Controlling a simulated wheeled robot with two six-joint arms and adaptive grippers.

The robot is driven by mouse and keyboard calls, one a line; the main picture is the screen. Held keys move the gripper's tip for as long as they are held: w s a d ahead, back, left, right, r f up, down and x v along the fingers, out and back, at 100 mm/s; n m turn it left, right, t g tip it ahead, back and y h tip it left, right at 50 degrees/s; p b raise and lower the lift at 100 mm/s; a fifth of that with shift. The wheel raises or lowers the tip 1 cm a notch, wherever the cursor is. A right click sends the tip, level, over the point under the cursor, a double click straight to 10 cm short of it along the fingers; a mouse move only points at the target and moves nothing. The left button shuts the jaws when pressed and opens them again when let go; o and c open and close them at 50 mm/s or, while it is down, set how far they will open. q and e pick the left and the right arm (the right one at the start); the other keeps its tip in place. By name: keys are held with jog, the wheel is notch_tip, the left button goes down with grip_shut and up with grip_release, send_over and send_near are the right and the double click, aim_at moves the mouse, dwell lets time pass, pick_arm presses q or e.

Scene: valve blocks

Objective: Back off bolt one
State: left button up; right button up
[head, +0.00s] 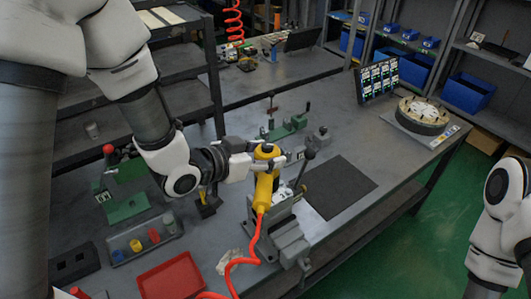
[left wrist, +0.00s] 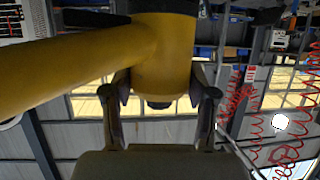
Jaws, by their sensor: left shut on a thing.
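A yellow power tool (head: 264,190) with an orange-red hose (head: 257,235) is held by my left gripper (head: 262,163). In the left wrist view the yellow tool body (left wrist: 165,55) fills the top, with the fingers of my left gripper (left wrist: 158,100) closed on either side of it. The tool is over a grey vise (head: 283,238) on the bench. A small light metal block (head: 284,193) shows at the vise jaws, partly hidden by the tool. Single bolts and the tool's tip contact cannot be made out. My right gripper is out of view.
A dark mat (head: 338,186) lies right of the vise. A red tray (head: 171,277) and a grey tray with coloured pieces (head: 143,241) lie at the front left. A green fixture (head: 287,127) stands behind. A round fixture (head: 422,115) and a panel (head: 377,79) stand far right.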

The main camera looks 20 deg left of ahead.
pick_arm(q)
jog(key=shift+f+b, duration=0.85)
jog(key=shift+f, duration=0.1)
dwell(1.1)
